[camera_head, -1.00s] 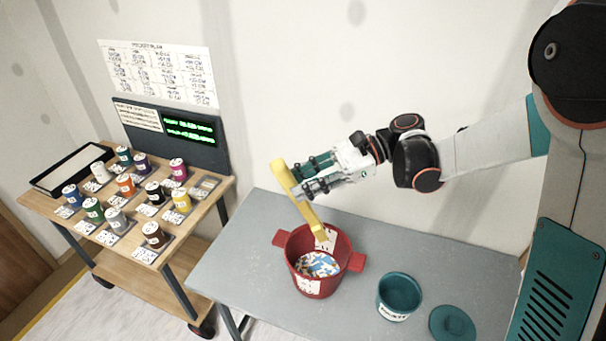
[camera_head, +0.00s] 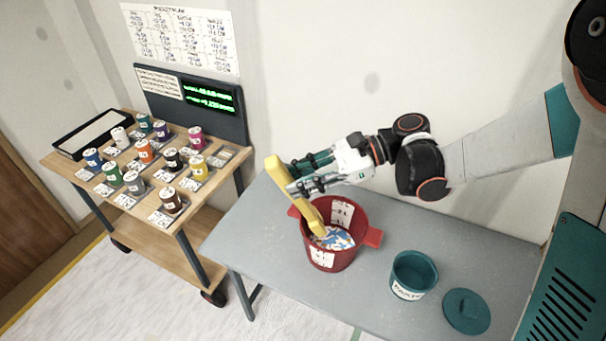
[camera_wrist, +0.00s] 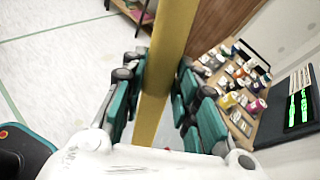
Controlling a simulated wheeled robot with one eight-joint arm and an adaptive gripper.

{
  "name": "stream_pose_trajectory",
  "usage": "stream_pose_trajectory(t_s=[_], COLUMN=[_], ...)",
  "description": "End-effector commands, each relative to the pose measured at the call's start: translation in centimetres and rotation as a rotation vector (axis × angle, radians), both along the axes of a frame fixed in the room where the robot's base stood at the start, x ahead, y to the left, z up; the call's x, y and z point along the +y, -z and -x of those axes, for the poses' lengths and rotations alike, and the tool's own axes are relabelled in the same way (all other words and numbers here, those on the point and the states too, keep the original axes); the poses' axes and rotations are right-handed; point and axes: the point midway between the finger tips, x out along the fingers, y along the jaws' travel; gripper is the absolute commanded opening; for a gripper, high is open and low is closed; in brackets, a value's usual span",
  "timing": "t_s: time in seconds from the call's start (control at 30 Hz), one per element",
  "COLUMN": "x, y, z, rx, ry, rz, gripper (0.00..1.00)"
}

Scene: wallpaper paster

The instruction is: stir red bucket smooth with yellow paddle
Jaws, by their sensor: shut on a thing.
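The red bucket (camera_head: 352,251) stands on the grey table, with white labels on its wall and a patchy white, blue and brown mix (camera_head: 337,238) inside. My gripper (camera_head: 291,178) is shut on the yellow paddle (camera_head: 283,180) above the bucket's left side. The paddle is tilted, its upper end to the left and its lower end down inside the bucket's rim. Whether its tip touches the mix I cannot tell. In the wrist view the paddle (camera_wrist: 166,75) runs between the two teal fingers (camera_wrist: 162,95).
A teal pot (camera_head: 414,274) and its round lid (camera_head: 466,311) are on the grey table (camera_head: 260,235), right of the bucket. A wooden cart (camera_head: 215,190) at left carries several small paint cans, a tray (camera_head: 92,135) and a dark panel (camera_head: 195,100). A wall stands behind.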

Motion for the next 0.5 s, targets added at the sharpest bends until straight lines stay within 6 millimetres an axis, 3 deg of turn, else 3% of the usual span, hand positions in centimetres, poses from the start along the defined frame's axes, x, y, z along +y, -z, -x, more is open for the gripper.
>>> stream_pose_trajectory(t_s=[0.5], x=[-1.4], y=[4.7], z=[-1.3], rx=[0.000], ry=[0.001], rz=[0.000], gripper=[0.00])
